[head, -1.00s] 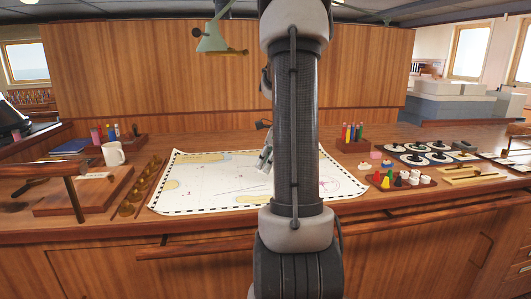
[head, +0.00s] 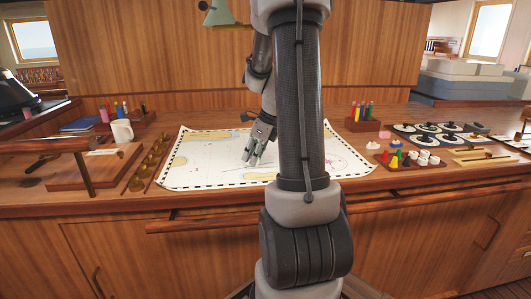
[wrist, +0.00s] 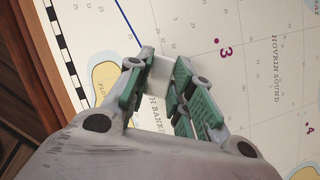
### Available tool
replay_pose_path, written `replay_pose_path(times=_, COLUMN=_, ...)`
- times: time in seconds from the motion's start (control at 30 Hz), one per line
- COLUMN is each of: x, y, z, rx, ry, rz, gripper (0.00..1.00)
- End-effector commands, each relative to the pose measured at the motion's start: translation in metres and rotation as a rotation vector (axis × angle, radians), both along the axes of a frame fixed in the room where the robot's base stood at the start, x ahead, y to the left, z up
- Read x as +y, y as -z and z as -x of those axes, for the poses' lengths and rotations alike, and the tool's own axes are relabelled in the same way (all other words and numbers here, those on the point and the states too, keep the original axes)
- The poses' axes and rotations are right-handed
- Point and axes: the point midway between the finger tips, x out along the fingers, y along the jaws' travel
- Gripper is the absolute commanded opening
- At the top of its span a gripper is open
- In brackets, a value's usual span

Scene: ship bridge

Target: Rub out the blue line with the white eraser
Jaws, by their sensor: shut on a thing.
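My gripper (head: 252,160) is over the middle of the paper chart (head: 200,176), pointing down. In the wrist view, my gripper (wrist: 167,76) is shut on the white eraser (wrist: 177,70), held between its green-padded fingers. The blue line (wrist: 128,24) runs from the top edge of the wrist view down toward the fingertips; its lower end is at or hidden by the gripper. I cannot tell whether the eraser touches the paper. The eraser and the blue line cannot be made out in the head view.
A brass bar with weights (head: 146,165) and a white mug (head: 122,132) stand left of the chart. Right of it are a pen holder (head: 362,125) and a tray of coloured pieces (head: 408,165). A lamp (head: 218,14) hangs above.

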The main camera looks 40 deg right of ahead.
Motion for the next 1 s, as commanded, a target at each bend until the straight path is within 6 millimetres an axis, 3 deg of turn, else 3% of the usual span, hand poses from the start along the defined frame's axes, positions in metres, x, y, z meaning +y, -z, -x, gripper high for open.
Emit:
replay_pose_path(times=0.4, x=0.066, y=0.0, z=-0.024, rx=0.001, ry=-0.005, rz=-0.001, gripper=0.04)
replay_pose_path(times=0.73, x=0.103, y=0.0, z=-0.037, rx=0.0, ry=-0.003, rz=0.0, gripper=0.04)
replay_pose_path(times=1.0, x=0.07, y=0.0, z=-0.026, rx=0.0, ry=0.005, rz=0.0, gripper=0.04)
